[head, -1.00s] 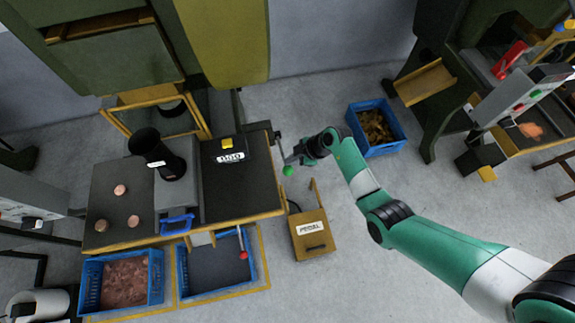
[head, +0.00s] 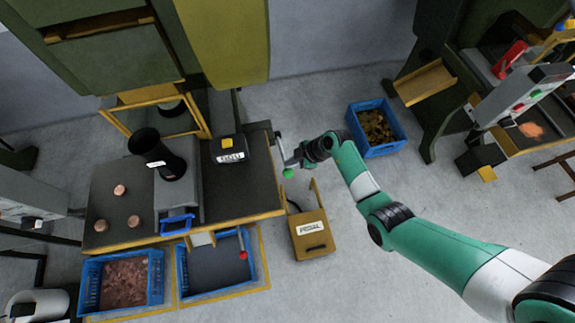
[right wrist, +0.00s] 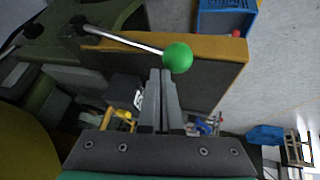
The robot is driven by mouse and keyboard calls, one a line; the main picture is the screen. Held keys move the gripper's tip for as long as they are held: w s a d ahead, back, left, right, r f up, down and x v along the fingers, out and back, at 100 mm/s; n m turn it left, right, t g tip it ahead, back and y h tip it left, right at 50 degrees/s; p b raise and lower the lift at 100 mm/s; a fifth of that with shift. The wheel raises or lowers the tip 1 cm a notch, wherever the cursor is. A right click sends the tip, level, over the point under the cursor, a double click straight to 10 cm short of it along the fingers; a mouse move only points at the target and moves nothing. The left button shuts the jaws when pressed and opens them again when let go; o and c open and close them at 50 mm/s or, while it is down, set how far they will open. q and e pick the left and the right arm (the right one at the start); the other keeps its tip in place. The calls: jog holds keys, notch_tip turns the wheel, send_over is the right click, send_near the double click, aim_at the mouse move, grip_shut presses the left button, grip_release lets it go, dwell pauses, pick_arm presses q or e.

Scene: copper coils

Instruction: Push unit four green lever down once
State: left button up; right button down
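The green lever's ball (head: 288,173) is at the right side of the table, by its right edge. Its thin metal rod (right wrist: 125,42) and green ball (right wrist: 178,57) show large in the right wrist view. My right gripper (head: 292,162) is right above the ball in the head view. In the right wrist view its two fingers (right wrist: 162,76) lie together, shut and empty, with the tips at the ball. I cannot tell for sure whether they touch it. My left gripper is not in view.
The table (head: 240,190) carries a black cylinder (head: 158,152), a yellow-button box (head: 228,148) and several copper discs. A yellow pedal box (head: 312,240) stands on the floor below the lever. Blue crates (head: 375,128) stand around, and a red-ball lever (head: 243,254) hangs at the front.

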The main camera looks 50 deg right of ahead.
aim_at(291, 170)
jog(key=shift+s+a+f, duration=0.1)
jog(key=shift+s+f, duration=0.1)
jog(key=shift+f, duration=0.35)
jog(key=shift+s+a+f, duration=0.15)
jog(key=shift+f, duration=0.45)
jog(key=shift+s+a+f, duration=0.1)
jog(key=shift+s+f, duration=0.1)
jog(key=shift+f, duration=0.35)
dwell(1.3)
jog(key=shift+r, duration=0.1)
dwell(0.4)
jog(key=shift+w+d+r+p, duration=0.2)
jog(key=shift+w+r+p, duration=0.1)
jog(key=shift+r+p, duration=0.5)
jog(key=shift+w+d+r+p, duration=0.15)
jog(key=shift+w+r+p, duration=0.1)
jog(key=shift+r+p, duration=0.6)
jog(key=shift+w+d+r+p, duration=0.25)
jog(key=shift+r+p, duration=0.25)
jog(key=shift+r, duration=0.55)
jog(key=r+p, duration=0.1)
jog(key=w+r+p, duration=0.1)
jog(key=r, duration=0.1)
jog(key=d+r+p, duration=0.1)
jog(key=p, duration=0.1)
jog(key=shift+w+r, duration=0.3)
jog(key=shift+a, duration=0.2)
